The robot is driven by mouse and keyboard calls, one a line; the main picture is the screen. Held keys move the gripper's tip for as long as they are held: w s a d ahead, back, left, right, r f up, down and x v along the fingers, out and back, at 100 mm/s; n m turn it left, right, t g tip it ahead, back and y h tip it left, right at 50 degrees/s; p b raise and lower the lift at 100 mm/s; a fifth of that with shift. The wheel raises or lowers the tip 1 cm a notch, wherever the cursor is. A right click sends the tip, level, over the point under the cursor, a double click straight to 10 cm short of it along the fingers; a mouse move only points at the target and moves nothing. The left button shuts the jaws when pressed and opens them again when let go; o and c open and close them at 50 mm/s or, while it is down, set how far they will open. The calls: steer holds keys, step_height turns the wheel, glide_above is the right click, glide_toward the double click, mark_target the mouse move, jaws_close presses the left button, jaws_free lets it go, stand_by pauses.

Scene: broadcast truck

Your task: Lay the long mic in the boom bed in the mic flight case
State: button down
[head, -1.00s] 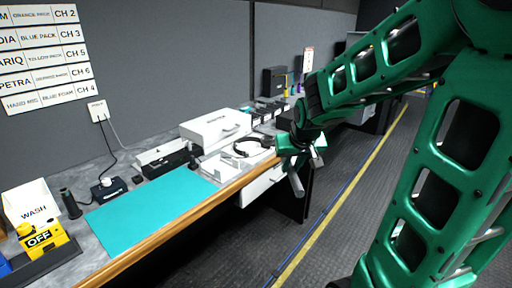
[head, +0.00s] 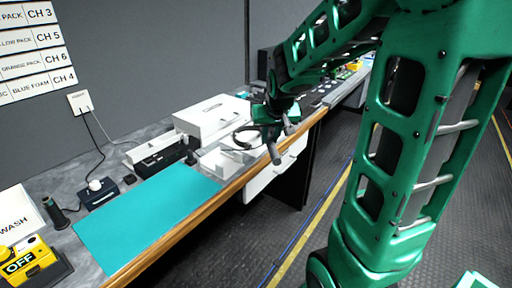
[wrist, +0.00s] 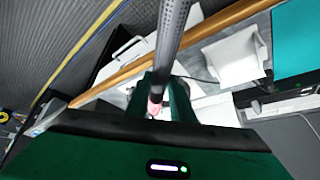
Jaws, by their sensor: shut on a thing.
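The long mic (wrist: 172,40) is a grey, finely meshed tube in the wrist view. It runs up from between my gripper's (wrist: 168,103) green fingers, which are shut on it. In the head view the mic (head: 274,152) hangs tilted below my gripper (head: 270,124), around the counter's front edge. A white box (head: 208,118) with an unreadable label stands behind and left of my gripper. A low case with a dark inside (head: 162,160) lies left of that box. I cannot tell which is the mic flight case, and no boom bed can be made out.
A teal mat (head: 145,218) covers the near counter, with clear room on it. Headphones (head: 246,137) and a white holder (head: 220,162) lie near my gripper. A white drawer front (head: 272,178) juts out below the counter edge. A yellow OFF switch box (head: 25,262) stands at left.

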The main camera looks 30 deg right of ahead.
steer(key=w+f, duration=0.1)
steer(key=w, duration=0.1)
steer(key=w+f, duration=0.1)
steer(key=w, duration=0.1)
steer(key=w+f, duration=0.2)
steer(key=shift+w+d, duration=0.3)
steer(key=shift+w, duration=0.05)
steer(key=shift+f, duration=2.05)
steer(key=shift+f, duration=0.1)
steer(key=c, duration=1.5)
jaws_free()
steer(key=shift+c, duration=0.2)
